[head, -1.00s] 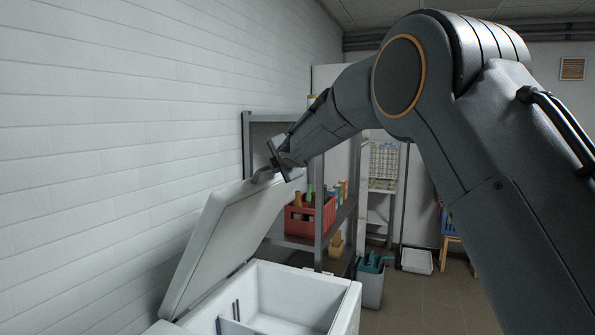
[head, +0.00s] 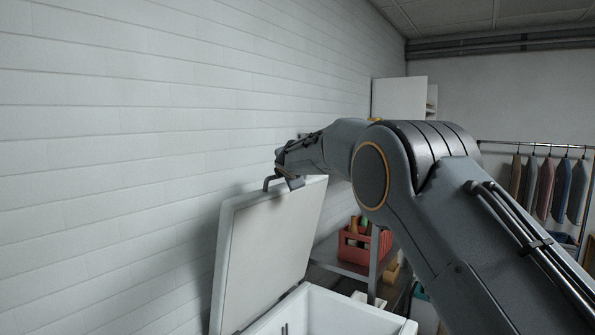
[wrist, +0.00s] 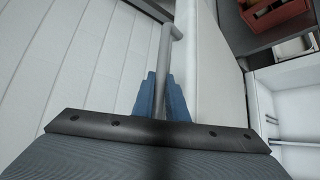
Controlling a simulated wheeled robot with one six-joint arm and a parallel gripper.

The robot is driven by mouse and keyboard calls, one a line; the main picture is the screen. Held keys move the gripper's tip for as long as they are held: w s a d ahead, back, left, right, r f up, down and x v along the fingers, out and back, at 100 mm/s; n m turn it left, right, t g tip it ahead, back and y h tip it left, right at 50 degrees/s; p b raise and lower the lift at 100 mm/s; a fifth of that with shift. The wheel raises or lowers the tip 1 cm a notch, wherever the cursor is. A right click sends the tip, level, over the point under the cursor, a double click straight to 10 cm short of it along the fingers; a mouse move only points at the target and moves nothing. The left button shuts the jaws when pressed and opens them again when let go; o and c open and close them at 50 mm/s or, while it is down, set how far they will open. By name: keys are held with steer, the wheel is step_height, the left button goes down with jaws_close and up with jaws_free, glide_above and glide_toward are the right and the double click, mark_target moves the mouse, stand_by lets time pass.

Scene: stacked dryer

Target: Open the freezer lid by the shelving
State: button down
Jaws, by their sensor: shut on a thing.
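The white freezer lid (head: 268,245) is raised steeply near the white wall, its inner face toward me in the head view. The freezer body (head: 335,315) below it is open at the top. The lid's grey bar handle (head: 270,181) stands at the lid's upper edge. My gripper (head: 285,178) is at that edge, shut on the handle. In the wrist view the blue fingertips (wrist: 162,100) close around the handle bar (wrist: 165,50), with the lid's edge (wrist: 200,60) beside it. The freezer's inside (wrist: 290,110) shows at the right.
The metal shelving (head: 345,265) holds a red crate (head: 362,245) behind the freezer. The white brick wall (head: 120,150) runs along the left, close behind the lid. A clothes rail with garments (head: 550,188) stands at the far right.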

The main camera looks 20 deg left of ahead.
steer(key=shift+w+a+p, duration=0.1)
steer(key=shift+a+p, duration=0.5)
steer(key=shift+a, duration=0.4)
steer(key=c, duration=2)
jaws_free()
steer(key=shift+c, duration=0.2)
steer(key=shift+d+r, duration=0.1)
steer(key=shift+d, duration=0.05)
steer(key=b+v, duration=0.6)
steer(key=v, duration=0.1)
steer(key=shift+s+r, duration=0.15)
steer(key=shift+s, duration=0.15)
